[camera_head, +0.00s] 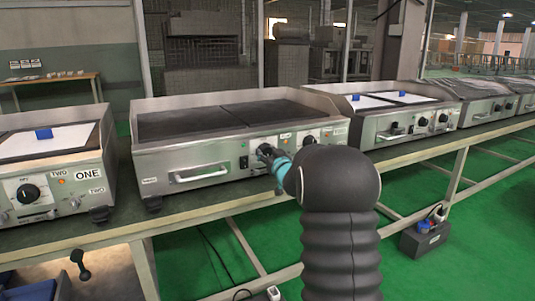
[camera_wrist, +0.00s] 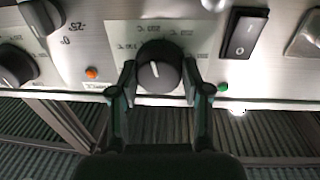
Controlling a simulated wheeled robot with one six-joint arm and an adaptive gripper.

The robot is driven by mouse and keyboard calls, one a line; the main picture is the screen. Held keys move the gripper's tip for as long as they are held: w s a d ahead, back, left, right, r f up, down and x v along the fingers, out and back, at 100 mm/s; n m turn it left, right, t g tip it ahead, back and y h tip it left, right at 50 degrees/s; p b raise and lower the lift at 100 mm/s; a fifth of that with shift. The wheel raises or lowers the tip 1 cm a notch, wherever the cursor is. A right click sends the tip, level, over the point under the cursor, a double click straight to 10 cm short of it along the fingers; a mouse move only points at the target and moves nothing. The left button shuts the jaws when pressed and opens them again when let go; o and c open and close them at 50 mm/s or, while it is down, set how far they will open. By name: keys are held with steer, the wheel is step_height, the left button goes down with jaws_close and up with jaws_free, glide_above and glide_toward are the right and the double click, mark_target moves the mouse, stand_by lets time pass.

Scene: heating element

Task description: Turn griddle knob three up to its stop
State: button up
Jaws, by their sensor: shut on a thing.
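A round black knob (camera_wrist: 158,68) with a white pointer line sits on the light dial plate of the middle griddle (camera_head: 205,160). In the wrist view the pointer aims up and slightly left. The dial figures appear upside down there. My gripper (camera_wrist: 158,80) is shut on this knob, one finger on each side. In the head view my gripper (camera_head: 271,156) is at the left knob of the middle griddle's front, and my arm covers part of the panel. The small knob labels are too small to read surely.
An orange lamp (camera_wrist: 91,72), a green lamp (camera_wrist: 222,87) and a black rocker switch (camera_wrist: 243,33) flank the knob. Another black knob (camera_wrist: 14,66) is at the left. A drawer handle (camera_head: 200,175) juts from the griddle front. Other appliances stand on both sides along the bench.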

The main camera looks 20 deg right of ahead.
steer(key=o, duration=1.2)
steer(key=shift+c, duration=0.2)
steer(key=s, duration=1.2)
steer(key=shift+a+f, duration=0.15)
steer(key=shift+a, duration=0.2)
steer(key=shift+f, duration=0.1)
